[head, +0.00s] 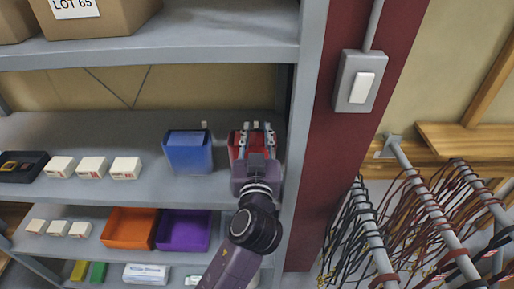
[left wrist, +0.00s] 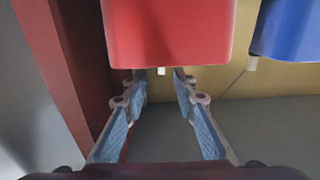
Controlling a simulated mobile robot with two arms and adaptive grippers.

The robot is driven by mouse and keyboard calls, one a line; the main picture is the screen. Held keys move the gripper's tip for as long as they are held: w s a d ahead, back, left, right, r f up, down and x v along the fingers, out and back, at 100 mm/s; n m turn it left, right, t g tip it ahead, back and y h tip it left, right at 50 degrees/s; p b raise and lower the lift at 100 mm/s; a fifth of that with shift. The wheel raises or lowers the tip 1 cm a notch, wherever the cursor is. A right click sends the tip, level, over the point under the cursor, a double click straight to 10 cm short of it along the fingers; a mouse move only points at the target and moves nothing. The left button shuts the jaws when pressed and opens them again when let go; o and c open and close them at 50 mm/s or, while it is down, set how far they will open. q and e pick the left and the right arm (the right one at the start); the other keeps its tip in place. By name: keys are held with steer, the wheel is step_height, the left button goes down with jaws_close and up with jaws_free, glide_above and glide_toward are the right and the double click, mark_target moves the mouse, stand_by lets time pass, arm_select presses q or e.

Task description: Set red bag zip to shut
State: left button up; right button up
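The red bag (head: 234,149) stands at the right end of the middle shelf, largely covered by my left gripper (head: 255,131) in the head view. In the left wrist view the red bag (left wrist: 168,35) fills the top middle. A small white zip tab (left wrist: 161,71) sticks out at its edge, close to the space between the fingertips. My left gripper (left wrist: 160,80) is open, its two blue-padded fingers apart with a gap on both sides of the tab. I cannot tell the zip's position for sure. My right gripper is not in view.
A blue bag (head: 188,153) stands left of the red one. Small white boxes (head: 93,167) and a dark case (head: 22,166) are farther left. A grey post (head: 305,120) is close at right. Orange (head: 129,228) and purple (head: 183,230) bins sit below. Cables (head: 430,220) hang right.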

arm_select(q)
steer(key=s, duration=0.7)
steer(key=shift+s, duration=0.35)
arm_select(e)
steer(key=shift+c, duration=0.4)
